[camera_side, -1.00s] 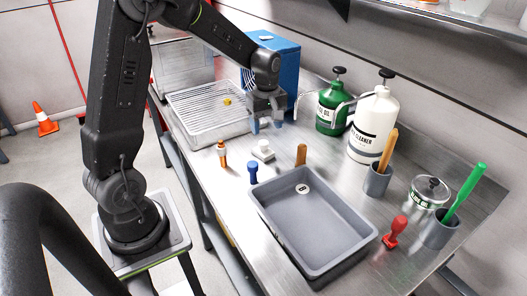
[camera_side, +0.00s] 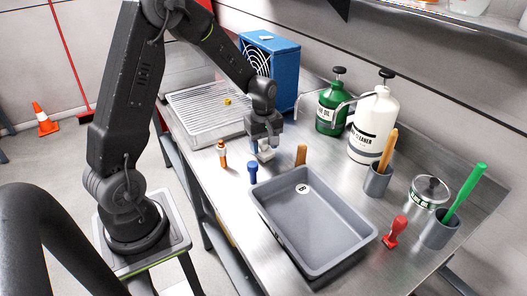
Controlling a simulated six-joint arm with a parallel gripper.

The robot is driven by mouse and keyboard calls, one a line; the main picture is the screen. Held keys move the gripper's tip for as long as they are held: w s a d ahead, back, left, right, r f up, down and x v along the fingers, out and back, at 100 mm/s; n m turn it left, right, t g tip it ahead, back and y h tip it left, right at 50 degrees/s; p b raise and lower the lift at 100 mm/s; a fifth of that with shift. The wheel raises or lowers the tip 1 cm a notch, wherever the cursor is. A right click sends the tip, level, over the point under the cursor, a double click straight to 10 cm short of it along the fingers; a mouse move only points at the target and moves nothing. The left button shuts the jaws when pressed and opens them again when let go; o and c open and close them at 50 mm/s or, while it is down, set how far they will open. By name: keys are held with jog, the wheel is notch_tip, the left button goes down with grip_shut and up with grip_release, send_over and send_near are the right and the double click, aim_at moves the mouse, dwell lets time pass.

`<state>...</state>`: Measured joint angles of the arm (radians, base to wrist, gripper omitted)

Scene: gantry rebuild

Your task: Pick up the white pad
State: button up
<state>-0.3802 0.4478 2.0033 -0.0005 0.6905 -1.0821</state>
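The white pad (camera_side: 266,154) is a small pale block standing on the steel bench, between the ribbed tray and the grey bin. My gripper (camera_side: 265,148) is directly over it, pointing down. Its two fingers are spread apart, with the pad low between them. The upper part of the pad is hidden by the gripper. I cannot tell whether either finger touches the pad.
A blue-handled piece (camera_side: 253,172), an orange bottle-like piece (camera_side: 222,154) and a wooden-handled piece (camera_side: 301,154) stand close around. The grey bin (camera_side: 345,258) is in front. A green bottle (camera_side: 330,112), a white bottle (camera_side: 372,125) and a blue fan box (camera_side: 285,62) stand behind.

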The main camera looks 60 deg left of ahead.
jog(key=c, duration=0.8)
jog(key=shift+r, duration=0.1)
